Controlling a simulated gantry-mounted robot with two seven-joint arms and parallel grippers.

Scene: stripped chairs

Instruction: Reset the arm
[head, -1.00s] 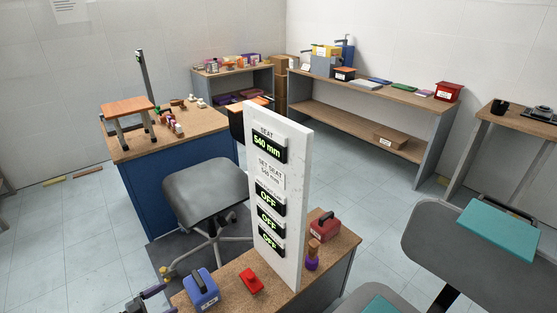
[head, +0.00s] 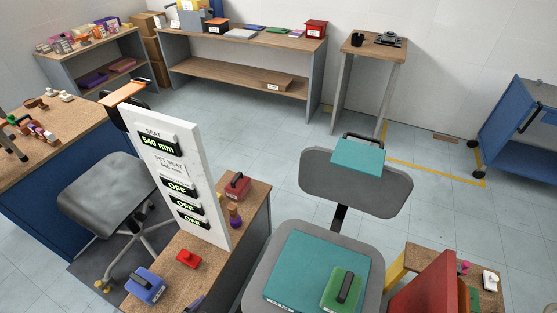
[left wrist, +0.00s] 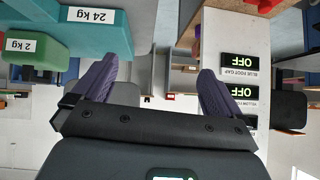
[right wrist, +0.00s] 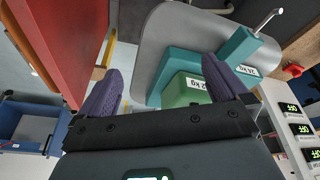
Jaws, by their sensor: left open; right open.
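My left gripper (left wrist: 157,75) is open, with two purple fingers apart and nothing between them in the left wrist view. My right gripper (right wrist: 162,80) is open and empty in the right wrist view. The grey chair (head: 318,185) at right centre carries a teal block (head: 300,262) and a green block (head: 343,288) on its seat. Another teal block (head: 358,158) with a handle hangs on its backrest. The white display board (head: 205,205) reads SEAT 540 mm, with three OFF readouts. A second grey chair (head: 102,188) stands left of the board.
The near bench (head: 245,215) holds a blue case (head: 146,286), a red block (head: 188,258) and a red box (head: 237,186). A red panel (head: 430,285) stands at lower right. A blue cart (head: 520,130) stands far right. Open floor lies behind the chair.

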